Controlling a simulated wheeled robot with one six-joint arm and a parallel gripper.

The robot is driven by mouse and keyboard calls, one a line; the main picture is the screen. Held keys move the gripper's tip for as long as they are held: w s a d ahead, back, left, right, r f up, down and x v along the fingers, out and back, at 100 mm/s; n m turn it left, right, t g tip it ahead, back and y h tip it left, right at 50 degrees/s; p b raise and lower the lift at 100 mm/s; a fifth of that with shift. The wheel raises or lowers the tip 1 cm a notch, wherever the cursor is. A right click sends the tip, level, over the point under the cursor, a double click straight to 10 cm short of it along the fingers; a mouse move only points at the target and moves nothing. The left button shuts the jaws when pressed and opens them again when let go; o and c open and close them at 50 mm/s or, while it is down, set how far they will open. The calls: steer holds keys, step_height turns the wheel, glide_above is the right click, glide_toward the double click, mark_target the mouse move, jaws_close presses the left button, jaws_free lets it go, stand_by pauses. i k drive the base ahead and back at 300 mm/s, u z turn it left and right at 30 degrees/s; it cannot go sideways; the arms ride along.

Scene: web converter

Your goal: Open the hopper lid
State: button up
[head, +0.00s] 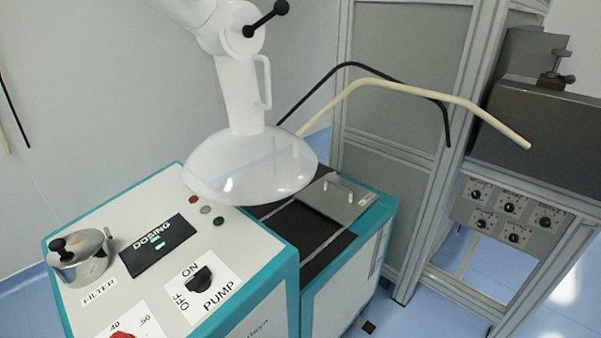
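A grey metal plate with a small bar handle (352,207), which looks like the hopper lid, lies flat on top of the teal-edged unit on the right of the machine. Beside it is a dark, square area (297,226); I cannot tell whether this is an opening or a black surface. Thin light rails run along the plate's sides. A white hood with a clear dome (250,170) hangs in front and hides the far left part of this top. My gripper is not in view.
The white machine top carries a DOSING display (158,244), a PUMP knob (199,279) and a metal filter pot (82,259). Bent black and cream tubes arch behind the plate. A grey frame with a knob panel (510,217) stands at right. Blue floor shows at lower right.

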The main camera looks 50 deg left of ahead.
mark_target(341, 200)
steer(key=u, duration=0.8)
steer(key=i, duration=0.85)
steer(key=u, duration=0.8)
